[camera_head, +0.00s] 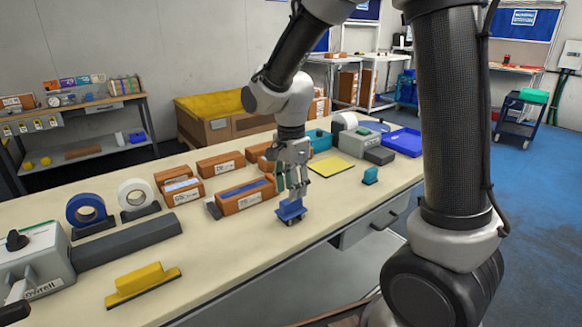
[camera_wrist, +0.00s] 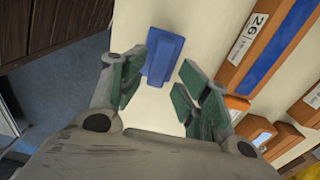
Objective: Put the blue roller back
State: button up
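A small blue object (camera_head: 291,210), which looks like the blue roller, stands on the cream table near its front edge, directly below my gripper (camera_head: 291,190). In the wrist view the blue roller (camera_wrist: 164,56) shows as a blue block just beyond and between the green-padded fingers of my gripper (camera_wrist: 162,72). The fingers are apart, with visible gaps beside the block, and nothing is clamped. I cannot tell whether a fingertip touches it.
Orange-brown boxes stand behind and left of the gripper, one with a blue top (camera_head: 244,193). Blue tape (camera_head: 86,210) and a yellow-handled tool (camera_head: 141,280) are left. The table front is mostly clear.

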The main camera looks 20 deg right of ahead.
notch_tip(320, 180, up, 7)
jog(key=s+d+r+n+t, duration=0.2)
jog(key=s+d+r+n, duration=0.1)
jog(key=s+d+n, duration=0.4)
jog(key=s+d+r+n+t, duration=0.2)
jog(key=s+d+r+n, duration=0.2)
jog(key=s+d+n, duration=0.3)
jog(key=s+d, duration=0.1)
jog(key=s, duration=0.4)
jog(key=shift+r, duration=0.15)
